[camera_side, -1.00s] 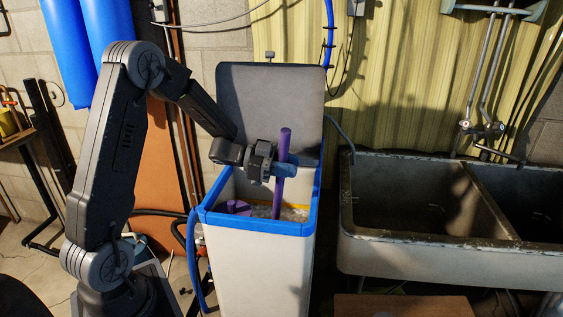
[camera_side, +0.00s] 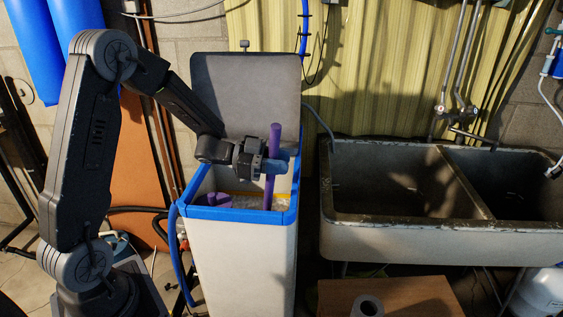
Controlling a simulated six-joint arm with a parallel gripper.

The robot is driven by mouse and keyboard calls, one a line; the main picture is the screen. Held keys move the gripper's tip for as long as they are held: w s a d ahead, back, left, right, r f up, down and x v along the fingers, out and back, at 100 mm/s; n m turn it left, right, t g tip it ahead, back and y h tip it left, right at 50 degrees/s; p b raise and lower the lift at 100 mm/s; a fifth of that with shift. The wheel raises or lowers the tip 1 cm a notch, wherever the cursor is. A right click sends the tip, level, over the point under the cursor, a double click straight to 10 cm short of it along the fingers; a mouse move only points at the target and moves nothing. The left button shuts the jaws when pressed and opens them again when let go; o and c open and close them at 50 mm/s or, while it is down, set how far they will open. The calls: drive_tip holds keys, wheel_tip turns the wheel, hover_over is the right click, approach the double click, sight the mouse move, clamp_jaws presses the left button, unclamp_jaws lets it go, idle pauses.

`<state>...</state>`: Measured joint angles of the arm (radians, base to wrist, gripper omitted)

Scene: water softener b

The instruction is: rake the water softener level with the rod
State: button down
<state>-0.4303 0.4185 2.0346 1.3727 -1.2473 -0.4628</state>
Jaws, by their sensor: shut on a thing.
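The water softener is a white upright tank (camera_side: 243,255) with a blue rim and its grey lid (camera_side: 247,85) standing open behind. Pale granular softener material (camera_side: 250,202) shows in part inside, and the front rim hides much of it, so I cannot tell how level it is. My gripper (camera_side: 274,165), with blue fingers, is shut on a long purple rod (camera_side: 274,142) above the opening. The rod stands nearly upright, with its lower end down in the tank at or in the material; the exact tip is hidden. A purple round-topped part (camera_side: 214,200) sits inside at the left.
A stained double sink (camera_side: 400,232) stands to the right of the tank. A wooden surface (camera_side: 410,298) with a grey roll (camera_side: 368,306) is in the foreground. A blue hose (camera_side: 179,245) runs down the tank's left side. The raised lid stands close behind my gripper.

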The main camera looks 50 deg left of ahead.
drive_tip(key=f+v, duration=0.1)
drive_tip(key=v, duration=0.6)
drive_tip(key=shift+s+a, duration=0.2)
drive_tip(key=shift+r, duration=0.1)
drive_tip(key=w+d, duration=0.4)
drive_tip(key=w, duration=0.4)
idle(0.5)
drive_tip(key=f+v, duration=0.1)
drive_tip(key=v, duration=0.8)
idle(0.5)
drive_tip(key=shift+w, duration=0.15)
